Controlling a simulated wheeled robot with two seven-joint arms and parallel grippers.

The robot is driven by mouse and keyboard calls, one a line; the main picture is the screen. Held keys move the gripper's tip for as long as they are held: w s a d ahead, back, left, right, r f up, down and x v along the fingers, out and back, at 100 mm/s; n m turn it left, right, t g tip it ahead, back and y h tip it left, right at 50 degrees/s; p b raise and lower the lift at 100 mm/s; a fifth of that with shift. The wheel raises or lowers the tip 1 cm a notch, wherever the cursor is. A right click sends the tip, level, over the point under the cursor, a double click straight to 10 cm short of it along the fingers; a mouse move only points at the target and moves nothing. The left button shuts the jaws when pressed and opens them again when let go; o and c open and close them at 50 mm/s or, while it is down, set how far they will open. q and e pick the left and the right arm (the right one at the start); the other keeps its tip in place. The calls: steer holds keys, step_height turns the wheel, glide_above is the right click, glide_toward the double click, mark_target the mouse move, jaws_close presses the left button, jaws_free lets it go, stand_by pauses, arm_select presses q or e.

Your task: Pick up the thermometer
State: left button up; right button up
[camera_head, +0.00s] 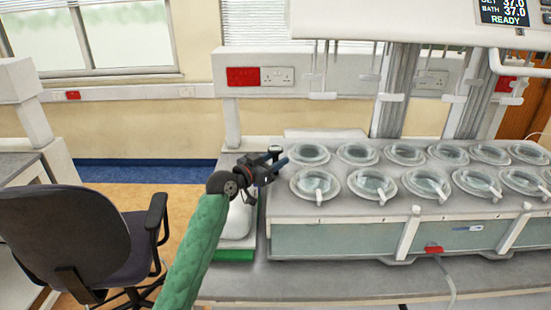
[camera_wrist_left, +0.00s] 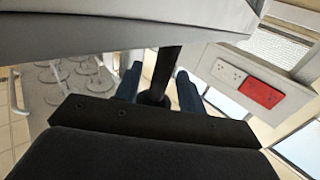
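My left gripper (camera_head: 279,161) is at the left end of the water bath, just above its top corner. In the left wrist view its two blue fingers (camera_wrist_left: 158,84) stand apart. A dark rod with a rounded near end (camera_wrist_left: 165,75) lies between them, with a gap on its left side. It may be the thermometer, but I cannot be sure. My right gripper is not in view.
The water bath (camera_head: 348,243) with several round lids fills the right side. A white object (camera_head: 238,222) stands on a green base (camera_head: 236,255) beside it, partly behind my arm. A dark office chair (camera_head: 62,235) stands at the left. A socket panel (camera_wrist_left: 262,92) is on the wall.

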arm_select(q)
steer(key=shift+w+d, duration=0.1)
steer(key=shift+w, duration=0.05)
jaws_close()
steer(key=shift+r, duration=0.1)
